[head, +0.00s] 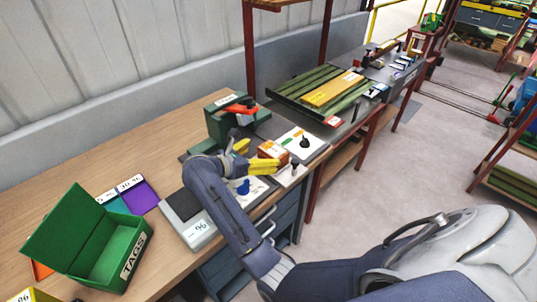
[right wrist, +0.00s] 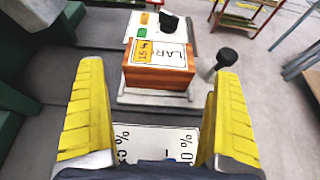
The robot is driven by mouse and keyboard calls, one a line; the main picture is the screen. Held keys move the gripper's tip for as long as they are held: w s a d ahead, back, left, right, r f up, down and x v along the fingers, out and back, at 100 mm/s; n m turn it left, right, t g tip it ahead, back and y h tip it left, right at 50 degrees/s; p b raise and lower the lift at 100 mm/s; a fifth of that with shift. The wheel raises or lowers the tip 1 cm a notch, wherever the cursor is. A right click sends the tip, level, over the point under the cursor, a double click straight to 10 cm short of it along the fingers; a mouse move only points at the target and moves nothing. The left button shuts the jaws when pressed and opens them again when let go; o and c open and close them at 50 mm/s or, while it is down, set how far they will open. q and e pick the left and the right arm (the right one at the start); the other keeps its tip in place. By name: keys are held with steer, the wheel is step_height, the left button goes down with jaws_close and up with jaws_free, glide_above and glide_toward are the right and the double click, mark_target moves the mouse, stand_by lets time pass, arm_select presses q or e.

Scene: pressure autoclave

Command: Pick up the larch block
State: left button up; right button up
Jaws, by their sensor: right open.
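The larch block (right wrist: 158,78) is orange-brown with a white and yellow label on top, part of its lettering reading "LAR". In the right wrist view it sits on a pale plate just beyond my fingertips. In the head view the block (head: 272,150) stands on the bench beside the yellow fingers. My right gripper (head: 252,157) is open, with one yellow finger on each side in the right wrist view (right wrist: 160,70) and nothing held between them. The block's far side is hidden. My left gripper is not in view.
A white panel with a black knob (head: 303,142) lies behind the block, and a dark lever knob (right wrist: 226,57) stands right of it. A green machine (head: 222,122) is behind the gripper. A green TAGS box (head: 105,250) stands left. The bench's left back is clear.

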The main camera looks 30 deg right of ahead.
mark_target(267, 155)
steer(key=shift+f, duration=0.35)
steer(key=shift+x, duration=2.25)
steer(key=shift+f, duration=0.1)
steer(key=c, duration=1.1)
